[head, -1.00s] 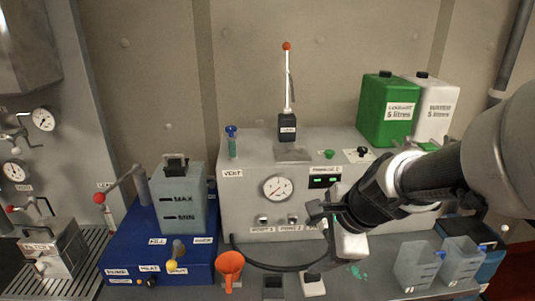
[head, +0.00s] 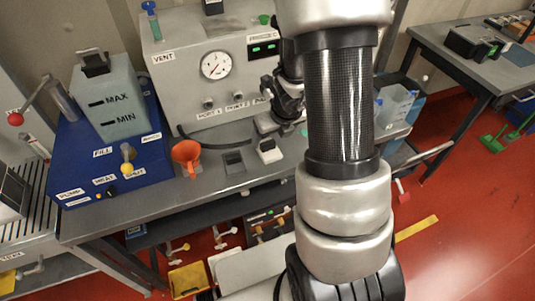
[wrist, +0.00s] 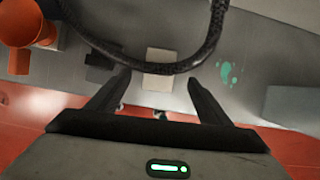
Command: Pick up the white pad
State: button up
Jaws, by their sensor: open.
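The white pad (head: 269,150) lies on the grey bench top, just right of a dark pad of similar size. In the wrist view the white pad (wrist: 158,80) shows between and beyond my fingertips, with a black hose crossing in front of it. My gripper (wrist: 158,77) is open and empty, with one finger on each side of the pad in the picture. I cannot tell how high the fingers are above it. In the head view my gripper is mostly hidden behind my arm, close to the pad's far side.
The dark pad (head: 232,162) and an orange funnel (head: 187,154) stand to the left. The black hose (wrist: 150,66) curves close to my fingers. The gauge box (head: 200,70) stands behind. Clear containers (head: 395,103) stand to the right. A green stain (wrist: 229,73) marks the bench.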

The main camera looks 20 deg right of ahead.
aim_at(269, 143)
jog(key=b+x, duration=0.3)
jog(key=x, duration=0.4)
jog(key=shift+w+f, duration=0.2)
jog(key=shift+w, duration=0.05)
jog(key=shift+c, duration=0.2)
jog(key=c, duration=1.1)
